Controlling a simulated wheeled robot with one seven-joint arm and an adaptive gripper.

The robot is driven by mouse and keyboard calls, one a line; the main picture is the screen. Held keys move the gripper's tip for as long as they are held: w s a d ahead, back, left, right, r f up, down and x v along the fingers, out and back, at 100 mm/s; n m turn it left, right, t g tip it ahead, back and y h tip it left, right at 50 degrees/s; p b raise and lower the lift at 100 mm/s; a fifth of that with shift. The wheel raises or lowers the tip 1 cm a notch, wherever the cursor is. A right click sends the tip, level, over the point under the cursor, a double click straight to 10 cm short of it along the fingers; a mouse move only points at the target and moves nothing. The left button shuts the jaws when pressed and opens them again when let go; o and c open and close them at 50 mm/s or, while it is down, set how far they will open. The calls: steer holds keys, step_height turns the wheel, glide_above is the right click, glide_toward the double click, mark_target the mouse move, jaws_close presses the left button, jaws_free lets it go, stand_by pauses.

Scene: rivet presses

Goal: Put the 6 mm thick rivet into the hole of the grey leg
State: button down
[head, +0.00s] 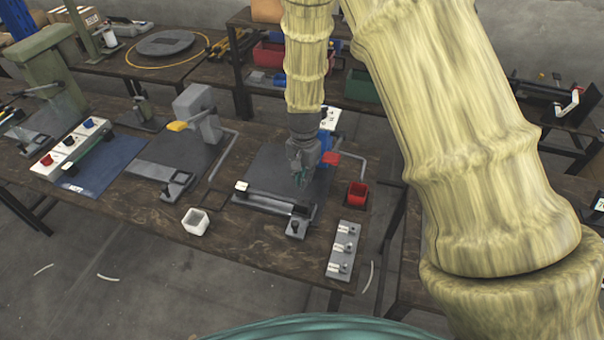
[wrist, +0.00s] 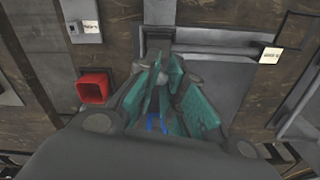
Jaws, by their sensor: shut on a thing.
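My gripper (head: 300,180) hangs above the dark base plate of the middle press, with its teal fingers pointing down. In the wrist view the fingers (wrist: 168,82) are close together around a small grey piece, apparently the rivet; the fingers hide most of it, and its thickness cannot be read. The grey leg (head: 268,200) lies as a long bar along the front of that press plate, with a white tag at its left end. It also shows in the wrist view (wrist: 215,50), just beyond the fingertips. Its hole cannot be made out.
A rivet plate (head: 345,250) with several labelled stations lies at the table's right front. A red bin (head: 357,194) stands right of the press, a white bin (head: 196,221) at the left front. A clamp block (head: 296,227) sits before the leg.

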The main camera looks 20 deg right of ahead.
steer(key=shift+d, duration=0.1)
steer(key=shift+f+b, duration=1.2)
steer(key=shift+f, duration=1.7)
steer(key=shift+f+b, duration=0.35)
steer(key=shift+f, duration=1.4)
stand_by(0.9)
steer(key=c, duration=1.5)
jaws_free()
steer(key=shift+s, duration=0.1)
steer(key=shift+o, duration=0.2)
steer(key=shift+r, duration=0.15)
step_height(320, 180, up, 12)
steer(key=shift+f, duration=0.1)
steer(key=shift+f, duration=0.1)
